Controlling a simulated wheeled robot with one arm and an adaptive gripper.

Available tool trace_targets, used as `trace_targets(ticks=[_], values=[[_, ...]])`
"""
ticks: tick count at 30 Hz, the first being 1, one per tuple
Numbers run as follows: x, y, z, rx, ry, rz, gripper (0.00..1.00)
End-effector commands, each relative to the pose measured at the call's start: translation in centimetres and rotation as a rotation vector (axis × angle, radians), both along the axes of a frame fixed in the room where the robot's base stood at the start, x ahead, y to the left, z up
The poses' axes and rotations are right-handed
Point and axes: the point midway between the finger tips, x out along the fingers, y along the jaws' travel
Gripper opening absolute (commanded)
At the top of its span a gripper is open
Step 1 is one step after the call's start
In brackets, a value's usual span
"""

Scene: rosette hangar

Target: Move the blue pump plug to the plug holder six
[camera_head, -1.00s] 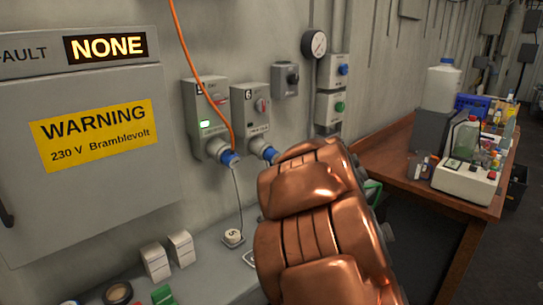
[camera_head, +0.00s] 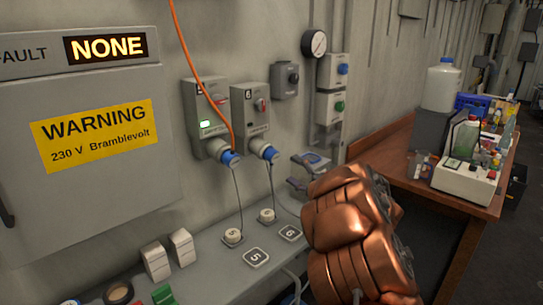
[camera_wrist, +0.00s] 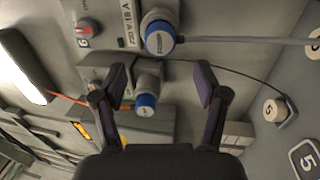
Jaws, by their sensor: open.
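Two grey wall outlets carry the marks 5 and 6. Outlet five (camera_head: 206,116) has a lit green lamp and a blue-ended fitting (camera_head: 229,158), which the orange cable (camera_head: 185,45) meets. Outlet six (camera_head: 250,112) has a similar blue-ended fitting (camera_head: 270,152); both fittings also show in the wrist view, six (camera_wrist: 160,40) above five (camera_wrist: 146,104). I cannot tell which blue part is the pump plug. Square plates five (camera_head: 256,257) and six (camera_head: 290,232) lie on the bench. My gripper (camera_head: 306,172) is open and empty, right of outlet six; its fingers (camera_wrist: 160,88) frame fitting five in the wrist view.
Round tethered caps, five (camera_head: 232,236) and six (camera_head: 267,215), stand on the grey bench (camera_head: 205,272). A warning cabinet (camera_head: 90,130) is at left. A wooden table (camera_head: 400,185) with bottles and a device is at right. A grey hose crosses the bench's lower edge.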

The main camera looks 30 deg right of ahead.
Motion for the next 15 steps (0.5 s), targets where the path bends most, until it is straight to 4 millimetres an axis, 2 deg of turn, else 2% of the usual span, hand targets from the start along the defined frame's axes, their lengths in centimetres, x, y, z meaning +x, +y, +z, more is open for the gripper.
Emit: trace_targets(ticks=[8,15], values=[[0.2,0.1,0.1,0.000,0.001,-0.001,0.73],[2.1,0.6,0.6,-0.001,0.002,0.001,0.73]])
